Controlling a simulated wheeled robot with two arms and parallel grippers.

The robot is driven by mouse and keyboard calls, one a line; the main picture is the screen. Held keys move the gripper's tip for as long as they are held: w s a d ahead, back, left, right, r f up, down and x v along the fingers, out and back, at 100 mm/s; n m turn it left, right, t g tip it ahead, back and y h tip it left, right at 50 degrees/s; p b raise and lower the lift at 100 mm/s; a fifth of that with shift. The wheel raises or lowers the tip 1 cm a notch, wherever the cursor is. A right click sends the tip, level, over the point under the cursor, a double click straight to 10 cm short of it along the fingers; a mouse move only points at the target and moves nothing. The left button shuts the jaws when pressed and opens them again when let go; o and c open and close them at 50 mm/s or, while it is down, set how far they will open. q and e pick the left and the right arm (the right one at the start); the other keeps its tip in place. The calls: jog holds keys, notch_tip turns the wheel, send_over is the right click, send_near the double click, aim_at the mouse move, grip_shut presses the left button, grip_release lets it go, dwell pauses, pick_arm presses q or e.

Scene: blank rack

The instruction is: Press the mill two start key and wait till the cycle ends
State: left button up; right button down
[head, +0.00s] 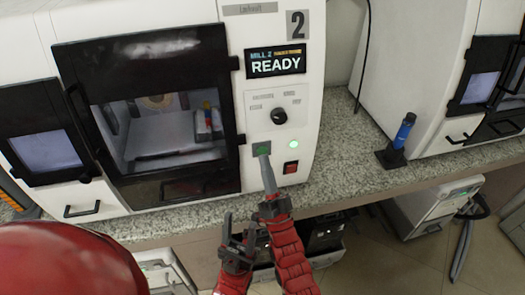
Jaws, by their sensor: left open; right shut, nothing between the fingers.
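Mill two (225,55) is a white machine with a large "2". Its display (275,61) reads "READY". The start key (261,147), a dark square with a green mark, sits on the panel below the black knob (279,116). My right gripper (264,161) is shut and empty, its tips at the lower edge of the key. I cannot tell whether they touch it. My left gripper (240,228) is open and empty, lower down in front of the counter.
A lit green lamp (293,144) and a red square button (290,168) are right of the key. The mill's black-framed door (67,75) appears closed. A blue-topped tool in a black stand (397,144) is on the speckled counter (345,155). Another white machine (420,55) stands at right.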

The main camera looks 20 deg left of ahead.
jog(key=shift+w+a+b, duration=0.2)
jog(key=shift+w+b, duration=0.1)
jog(key=shift+b, duration=0.05)
jog(key=shift+w+a+b, duration=0.15)
jog(key=shift+w+b, duration=0.15)
jog(key=shift+b, duration=0.05)
dwell(0.5)
jog(key=shift+s, duration=0.1)
jog(key=shift+s+d, duration=0.4)
jog(key=shift+s, duration=0.15)
dwell(0.4)
jog(key=s+d, duration=0.2)
jog(key=s, duration=0.2)
jog(key=shift+s+d+r, duration=0.1)
jog(key=shift+d, duration=0.3)
jog(key=shift+d, duration=0.1)
dwell(0.3)
